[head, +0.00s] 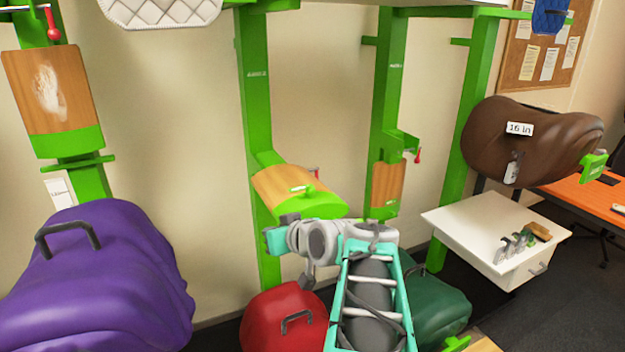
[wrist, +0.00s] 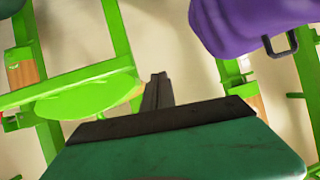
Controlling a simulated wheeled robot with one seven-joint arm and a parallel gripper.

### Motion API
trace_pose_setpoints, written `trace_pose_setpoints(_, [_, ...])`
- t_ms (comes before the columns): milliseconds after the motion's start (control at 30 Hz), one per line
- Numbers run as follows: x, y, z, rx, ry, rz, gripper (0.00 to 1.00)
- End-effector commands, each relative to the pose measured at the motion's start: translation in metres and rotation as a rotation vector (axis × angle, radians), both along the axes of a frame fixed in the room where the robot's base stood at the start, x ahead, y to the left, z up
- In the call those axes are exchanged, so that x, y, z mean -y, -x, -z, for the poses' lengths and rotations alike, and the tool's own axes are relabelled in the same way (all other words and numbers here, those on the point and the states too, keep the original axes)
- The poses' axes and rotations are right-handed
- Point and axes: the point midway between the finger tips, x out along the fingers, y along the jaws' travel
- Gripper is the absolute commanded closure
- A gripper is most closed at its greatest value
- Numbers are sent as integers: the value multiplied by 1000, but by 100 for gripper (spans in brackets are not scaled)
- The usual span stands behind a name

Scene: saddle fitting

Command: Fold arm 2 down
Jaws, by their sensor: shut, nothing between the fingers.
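A saddle arm with a wooden top (head: 285,184) and a green end plate (head: 318,207) sticks out, bare, from the middle-left green post. I take it for arm 2, but the post label is too small to read. The green end plate also shows at left in the wrist view (wrist: 85,97). My gripper (head: 289,218) is shut and empty, at the near side of that end plate. Its dark fingers (wrist: 157,82) show beside the plate in the wrist view; I cannot tell whether they touch it.
Wooden panels hang folded on the left post (head: 50,85) and right post (head: 386,184). A purple saddle (head: 100,285) bulges at left, a red one (head: 275,325) and dark green one (head: 440,305) below. A brown saddle (head: 520,145) and white drawer unit (head: 480,235) stand right.

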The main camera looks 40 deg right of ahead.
Motion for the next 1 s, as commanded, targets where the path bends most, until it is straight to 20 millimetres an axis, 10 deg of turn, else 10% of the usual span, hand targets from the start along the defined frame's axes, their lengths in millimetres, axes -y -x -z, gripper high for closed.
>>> trace_pose_setpoints(100, [79, 21, -59, 218, 63, 116, 100])
trace_pose_setpoints(300, [125, 48, -107, 383, 127, 187, 100])
trace_pose_setpoints(833, [153, -46, -103, 383, 126, 184, 100])
trace_pose_setpoints(1000, [151, -35, -75, 383, 125, 190, 100])
